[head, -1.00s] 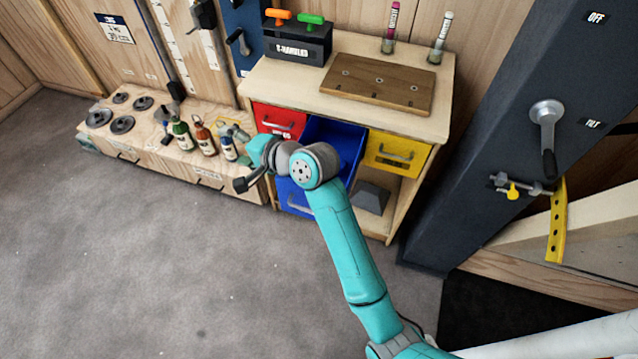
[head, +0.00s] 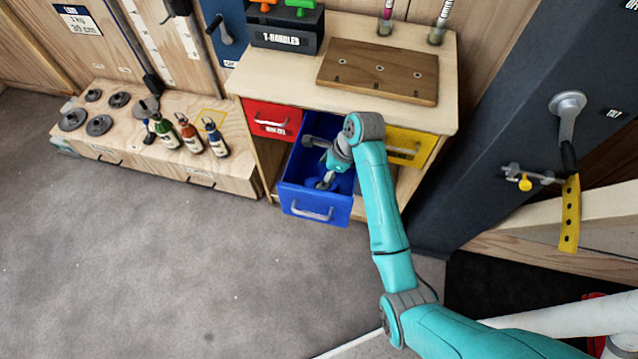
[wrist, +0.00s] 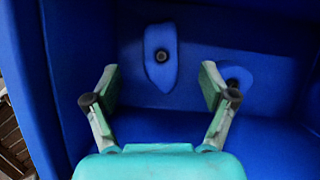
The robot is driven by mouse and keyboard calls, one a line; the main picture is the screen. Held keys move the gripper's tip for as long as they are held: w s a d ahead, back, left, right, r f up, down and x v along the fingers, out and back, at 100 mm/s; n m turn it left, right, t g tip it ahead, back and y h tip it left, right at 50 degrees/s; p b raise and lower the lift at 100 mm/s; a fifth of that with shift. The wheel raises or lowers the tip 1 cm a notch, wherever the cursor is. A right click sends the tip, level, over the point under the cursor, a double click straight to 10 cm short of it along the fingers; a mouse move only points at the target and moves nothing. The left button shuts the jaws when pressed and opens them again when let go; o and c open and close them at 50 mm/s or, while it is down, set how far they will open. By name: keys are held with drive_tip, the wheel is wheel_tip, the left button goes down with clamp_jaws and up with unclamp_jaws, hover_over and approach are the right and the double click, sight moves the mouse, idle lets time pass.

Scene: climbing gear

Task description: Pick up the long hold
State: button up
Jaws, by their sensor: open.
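The long hold (wrist: 161,45) is blue, elongated, with a dark bolt hole in its middle. In the wrist view it lies on the floor of the open blue drawer (head: 317,205), ahead of my gripper (wrist: 159,82) and between the lines of its fingers. A second, rounder blue hold (wrist: 240,76) lies to its right, partly hidden behind the right finger. My gripper is open and empty, and the fingers do not touch the long hold. In the head view my gripper (head: 322,162) reaches down into the drawer, and I cannot make out the long hold there.
The drawer's blue walls close in around my gripper, with the left wall (wrist: 62,75) near. A red drawer (head: 271,121) and a yellow drawer (head: 408,146) flank it. A wooden board (head: 378,72) lies on the cabinet top. Several bottles (head: 188,133) stand on the low bench at left.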

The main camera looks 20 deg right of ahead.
sight(316, 185)
drive_tip(key=shift+d+x, duration=0.15)
drive_tip(key=shift+x, duration=2)
drive_tip(key=shift+d+x, duration=0.15)
drive_tip(key=shift+x, duration=2)
drive_tip(key=shift+s, duration=0.15)
drive_tip(key=c, duration=1.4)
